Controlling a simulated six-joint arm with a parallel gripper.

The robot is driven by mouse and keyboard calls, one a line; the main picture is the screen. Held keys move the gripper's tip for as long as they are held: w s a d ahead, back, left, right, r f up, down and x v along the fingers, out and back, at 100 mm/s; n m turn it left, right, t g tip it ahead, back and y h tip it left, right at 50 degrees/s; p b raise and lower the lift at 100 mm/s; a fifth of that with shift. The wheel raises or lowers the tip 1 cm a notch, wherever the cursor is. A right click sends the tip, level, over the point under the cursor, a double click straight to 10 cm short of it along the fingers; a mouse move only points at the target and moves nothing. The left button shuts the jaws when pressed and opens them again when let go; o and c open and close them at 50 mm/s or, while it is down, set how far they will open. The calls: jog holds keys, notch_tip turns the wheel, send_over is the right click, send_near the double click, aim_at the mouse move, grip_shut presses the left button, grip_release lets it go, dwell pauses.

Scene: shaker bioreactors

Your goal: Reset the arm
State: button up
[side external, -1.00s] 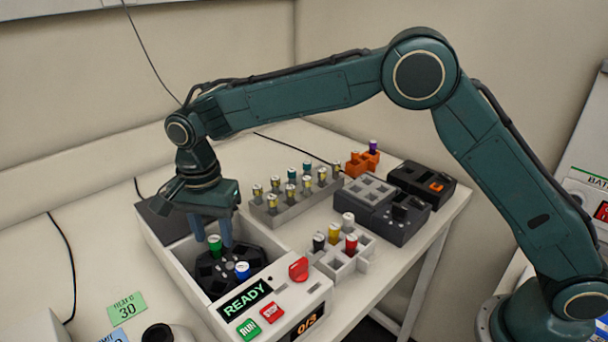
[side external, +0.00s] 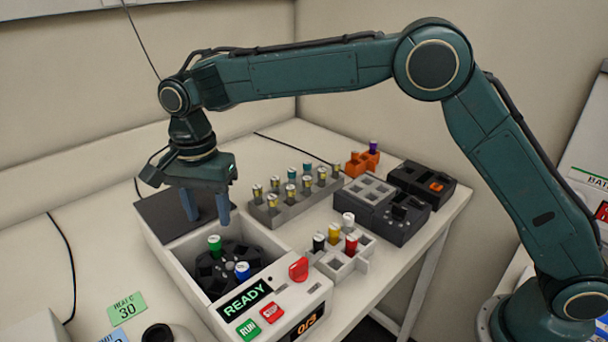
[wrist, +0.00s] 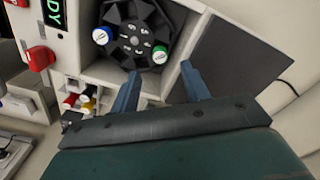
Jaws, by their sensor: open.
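My gripper (side external: 207,207) is open and empty. It hangs above the back part of the shaker machine (side external: 168,262), over the rotor well and clear of the vials. In the wrist view its two blue fingers (wrist: 160,88) are spread apart with nothing between them. The dark rotor (side external: 215,272) in the well holds a green-capped vial (side external: 214,246) and a blue-capped vial (side external: 242,271). Both caps also show in the wrist view, the blue one (wrist: 102,36) at left and the green one (wrist: 161,54) at right.
The machine's panel reads READY (side external: 245,300), beside a red knob (side external: 299,268). Right of it stand a white rack (side external: 345,262) with several capped vials, a grey rack (side external: 290,208) with several vials, dark blocks (side external: 400,215) and an orange holder (side external: 357,167). A dark lid (side external: 165,218) lies open behind.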

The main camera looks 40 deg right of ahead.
jog(key=s+d+r+n+t, duration=0.1)
jog(key=s+d+r+n, duration=0.2)
jog(key=s+d+r, duration=0.45)
jog(key=s+d+r+n+t, duration=0.2)
jog(key=s+d+r, duration=0.3)
jog(key=d, duration=0.5)
jog(key=s+d+f+n+t, duration=0.1)
jog(key=s+d+f+n, duration=0.1)
jog(key=s, duration=0.7)
jog(key=s+d+f+n+t, duration=0.1)
jog(key=s+d+f+n, duration=0.1)
jog(key=s+d+n, duration=0.2)
jog(key=s+d, duration=0.3)
jog(key=s, duration=0.3)
jog(key=shift+d+t, duration=0.25)
jog(key=shift+t, duration=0.05)
